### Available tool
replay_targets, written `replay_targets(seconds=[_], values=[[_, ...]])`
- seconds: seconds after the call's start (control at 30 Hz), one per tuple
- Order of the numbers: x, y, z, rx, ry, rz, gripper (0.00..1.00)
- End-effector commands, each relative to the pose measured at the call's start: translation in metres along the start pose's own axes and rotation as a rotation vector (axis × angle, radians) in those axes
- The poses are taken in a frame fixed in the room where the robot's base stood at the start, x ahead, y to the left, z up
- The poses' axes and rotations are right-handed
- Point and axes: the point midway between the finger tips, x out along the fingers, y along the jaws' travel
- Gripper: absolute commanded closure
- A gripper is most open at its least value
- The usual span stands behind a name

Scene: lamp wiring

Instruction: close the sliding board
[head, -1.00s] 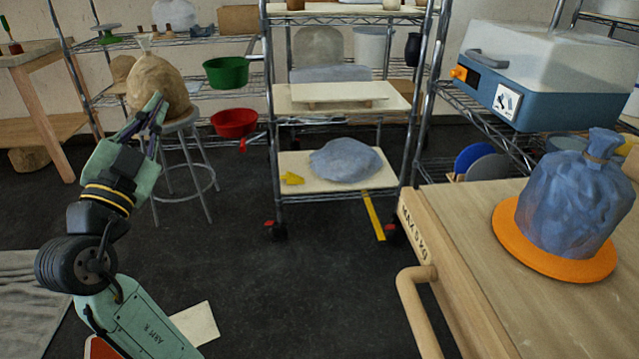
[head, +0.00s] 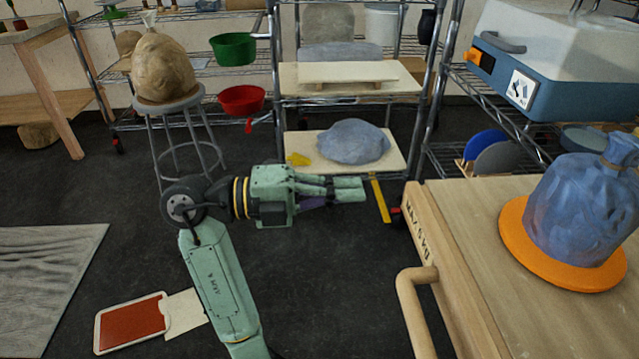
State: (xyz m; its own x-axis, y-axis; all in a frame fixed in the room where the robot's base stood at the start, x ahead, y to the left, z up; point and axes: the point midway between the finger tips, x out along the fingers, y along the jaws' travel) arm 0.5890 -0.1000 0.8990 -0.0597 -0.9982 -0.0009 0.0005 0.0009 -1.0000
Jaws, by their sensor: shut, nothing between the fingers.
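The sliding board (head: 490,270) is a pale wooden board at the right, pulled out toward me, with a rounded wooden handle (head: 408,300) on its front edge and a weight label on that edge. A blue wrapped lump (head: 580,215) stands on an orange disc (head: 535,262) on top of it. My gripper (head: 362,188) is shut and empty. It points right, in the air over the floor, left of the board's front edge and apart from the board and handle. The board's right end is out of view.
A wire rack (head: 430,110) with white boards and a grey-blue lump (head: 352,141) stands ahead. A blue and white box (head: 560,70) sits on the right rack. A stool (head: 185,105) bears a tan lump (head: 163,65). A red tray (head: 130,323) lies on the floor. Floor between is clear.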

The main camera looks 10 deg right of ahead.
Motion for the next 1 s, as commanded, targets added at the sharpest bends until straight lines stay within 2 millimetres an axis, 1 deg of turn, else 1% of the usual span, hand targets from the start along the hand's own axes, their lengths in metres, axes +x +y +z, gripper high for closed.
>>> replay_targets(seconds=[0.03,0.2,0.3,0.4,0.53,0.87,1.0], values=[[0.012,-0.003,-0.001,-0.002,0.003,0.000,1.00],[0.044,-0.003,-0.001,-0.003,0.002,-0.001,1.00],[0.056,-0.003,0.000,-0.001,0.000,-0.001,1.00],[0.065,-0.002,0.000,-0.001,0.000,-0.001,1.00],[0.069,-0.001,0.001,-0.001,-0.002,-0.001,1.00],[0.070,0.000,0.001,0.000,-0.003,-0.001,1.00],[0.074,0.002,0.000,0.001,-0.001,0.000,1.00]])
